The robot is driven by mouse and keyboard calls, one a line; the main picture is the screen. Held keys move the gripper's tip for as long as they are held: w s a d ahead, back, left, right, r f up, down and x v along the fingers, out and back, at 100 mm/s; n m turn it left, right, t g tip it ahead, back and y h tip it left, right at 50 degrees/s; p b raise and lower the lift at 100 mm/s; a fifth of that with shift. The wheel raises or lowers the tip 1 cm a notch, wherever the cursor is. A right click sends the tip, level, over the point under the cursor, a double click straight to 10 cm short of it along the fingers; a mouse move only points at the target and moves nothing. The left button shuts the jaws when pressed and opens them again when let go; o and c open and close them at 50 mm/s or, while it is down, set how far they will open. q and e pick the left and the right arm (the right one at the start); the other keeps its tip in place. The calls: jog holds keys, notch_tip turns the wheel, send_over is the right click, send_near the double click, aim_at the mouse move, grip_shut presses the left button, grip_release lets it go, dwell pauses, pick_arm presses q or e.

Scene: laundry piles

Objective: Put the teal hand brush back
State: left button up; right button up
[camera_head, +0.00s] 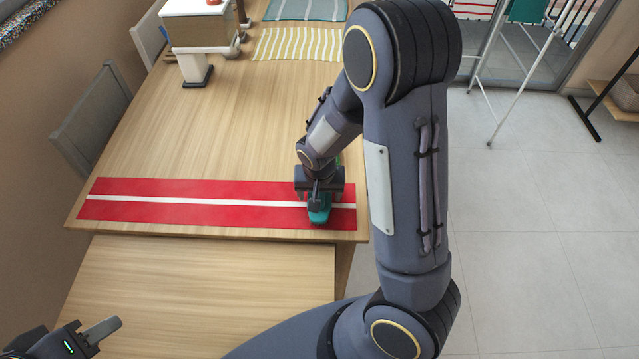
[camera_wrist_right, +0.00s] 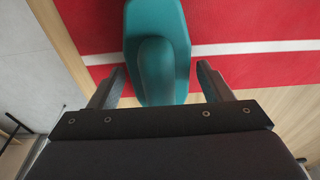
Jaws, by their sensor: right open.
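The teal hand brush (camera_head: 319,213) lies on the right end of a red mat with a white stripe (camera_head: 150,189), near the table's edge. My right gripper (camera_head: 318,198) is above it and hides part of it. In the right wrist view the brush (camera_wrist_right: 157,50) lies between the two open fingers of my right gripper (camera_wrist_right: 158,85), with a visible gap on each side. My left gripper (camera_head: 95,335) is at the lower left of the head view, away from the brush, only partly in frame.
The wooden table (camera_head: 220,110) is bare behind the mat. A lower wooden surface (camera_head: 200,290) is in front. Grey chairs (camera_head: 92,118) stand at the left.

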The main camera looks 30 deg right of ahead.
jog(key=r, duration=0.3)
jog(key=s+r, duration=0.1)
jog(key=r, duration=0.3)
jog(key=a+r+p, duration=0.1)
jog(key=r, duration=0.3)
jog(key=shift+s, duration=0.2)
jog(key=shift+s+r, duration=0.3)
jog(key=shift+r, duration=0.3)
jog(key=s+a+r+n+t+y, duration=0.1)
jog(key=s+r+n+t+y, duration=0.1)
jog(key=s+r, duration=0.2)
jog(key=s+a+r+n+t+y, duration=0.2)
jog(key=s+r, duration=0.3)
jog(key=s, duration=0.6)
jog(key=shift+a+n+y, duration=0.15)
jog(key=shift+n+y, duration=0.25)
jog(key=shift+s+r, duration=0.1)
jog(key=shift+r, duration=0.05)
